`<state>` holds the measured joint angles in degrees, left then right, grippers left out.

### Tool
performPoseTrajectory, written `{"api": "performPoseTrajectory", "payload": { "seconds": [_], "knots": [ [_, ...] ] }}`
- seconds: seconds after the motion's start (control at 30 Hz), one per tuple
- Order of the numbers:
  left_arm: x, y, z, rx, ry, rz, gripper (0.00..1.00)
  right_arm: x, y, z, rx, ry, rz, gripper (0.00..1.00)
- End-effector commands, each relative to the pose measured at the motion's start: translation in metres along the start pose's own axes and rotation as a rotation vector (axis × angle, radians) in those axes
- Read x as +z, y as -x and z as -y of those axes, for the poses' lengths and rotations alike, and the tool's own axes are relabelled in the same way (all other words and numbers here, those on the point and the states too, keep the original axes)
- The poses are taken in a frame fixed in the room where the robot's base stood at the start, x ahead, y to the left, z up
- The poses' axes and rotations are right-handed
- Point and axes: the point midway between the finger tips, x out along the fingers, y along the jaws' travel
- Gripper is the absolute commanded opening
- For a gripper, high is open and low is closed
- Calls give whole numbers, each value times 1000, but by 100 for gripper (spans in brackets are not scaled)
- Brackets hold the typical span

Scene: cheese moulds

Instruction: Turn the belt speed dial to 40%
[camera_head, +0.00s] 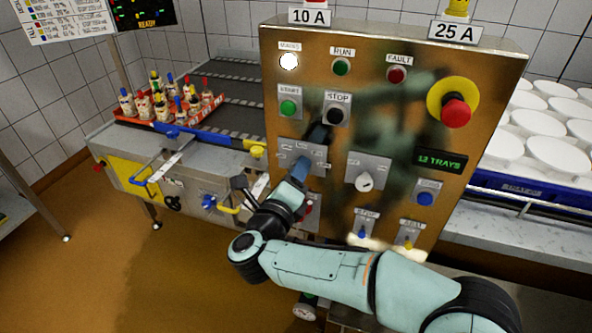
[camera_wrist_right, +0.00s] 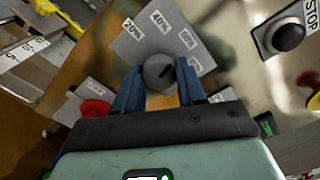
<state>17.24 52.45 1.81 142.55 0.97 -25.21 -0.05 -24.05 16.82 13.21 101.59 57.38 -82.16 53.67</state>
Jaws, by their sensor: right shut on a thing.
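The belt speed dial (camera_wrist_right: 160,72) is a round grey knob on a light plate marked 20%, 40% and 60%, in the right wrist view. The dark mark on the knob slants toward the upper right; which label it lines up with is hard to tell. In the head view, its plate (camera_head: 288,150) is on the brown control panel, partly covered by my arm. My right gripper (camera_head: 304,166) is at the dial, its two blue fingers on either side of the knob and shut on it. My left gripper is out of view.
The STOP button (camera_head: 335,114) is just above the gripper, with START (camera_head: 289,107) to its left. A selector knob (camera_head: 364,181) and a red emergency button (camera_head: 456,112) are to the right. The conveyor (camera_head: 235,95) with a red tray of bottles lies left.

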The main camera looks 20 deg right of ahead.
Motion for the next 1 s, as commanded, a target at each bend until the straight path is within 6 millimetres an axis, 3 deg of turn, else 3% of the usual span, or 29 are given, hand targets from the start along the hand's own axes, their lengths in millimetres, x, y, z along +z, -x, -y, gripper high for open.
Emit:
{"api": "performPoseTrajectory", "payload": {
  "seconds": [0.5, 1.0],
  "knots": [
    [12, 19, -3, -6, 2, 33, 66, 0, 0, 1, 3, 411, -2, 9],
    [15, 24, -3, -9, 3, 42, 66, -1, 0, 0, 2, 539, -2, 9]
  ]
}}
